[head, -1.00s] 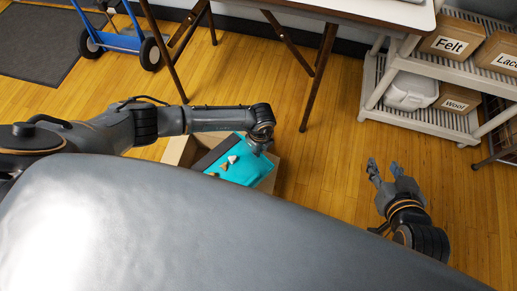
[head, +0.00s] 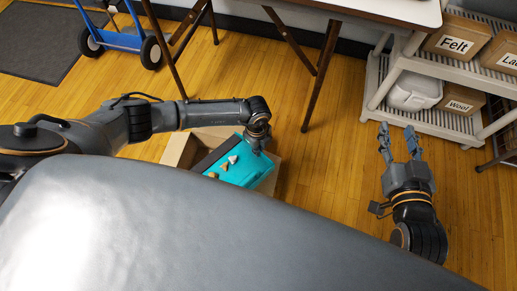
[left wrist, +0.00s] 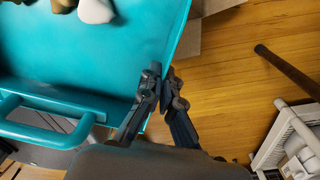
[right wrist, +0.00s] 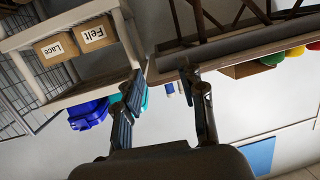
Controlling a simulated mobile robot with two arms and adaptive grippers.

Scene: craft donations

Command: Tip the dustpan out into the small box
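The teal dustpan (head: 248,172) is over the small open cardboard box (head: 177,150) on the floor. Several white and brown scraps (head: 228,163) lie on the dustpan near its dark lip. My left gripper (head: 258,146) is at the dustpan's right side. In the left wrist view its fingers (left wrist: 162,88) are closed on the rim of the dustpan (left wrist: 95,60), and the dustpan's looped handle shows at left. The dustpan hides much of the box interior. My right gripper (head: 399,140) is open and empty, over the floor to the right.
A folding table (head: 340,8) stands behind the box, its legs reaching the floor. A shelf unit (head: 425,118) with labelled boxes, including Felt (head: 458,42) and Wool (head: 460,100), is at right. A blue hand truck (head: 120,38) is at upper left. Floor between box and shelf is clear.

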